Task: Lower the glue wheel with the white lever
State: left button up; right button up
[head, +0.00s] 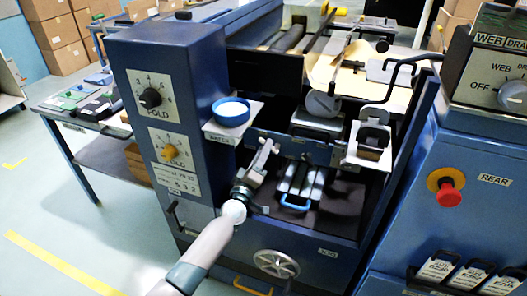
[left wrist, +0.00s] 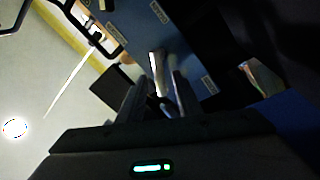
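My left gripper (head: 268,148) reaches in from the bottom of the head view to the front of the blue machine, just right of the blue glue cup. In the left wrist view its two dark fingers (left wrist: 160,95) stand apart. A narrow pale bar (left wrist: 157,62), which looks like the white lever, shows just beyond and between the fingertips; I cannot tell whether they touch it. In the head view the lever is not clearly separable from the gripper. A grey round wheel (head: 323,105), possibly the glue wheel, sits further back on the machine. My right gripper is out of view.
The blue cup (head: 232,111) stands on a small shelf (head: 232,128) left of the gripper. A dial panel (head: 155,98) is further left. A black crank handle (head: 398,75) and a red stop button (head: 449,193) are to the right. A spoked handwheel (head: 276,263) is below.

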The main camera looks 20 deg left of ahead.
pick_arm(q)
jog(key=shift+c, duration=0.6)
grip_shut()
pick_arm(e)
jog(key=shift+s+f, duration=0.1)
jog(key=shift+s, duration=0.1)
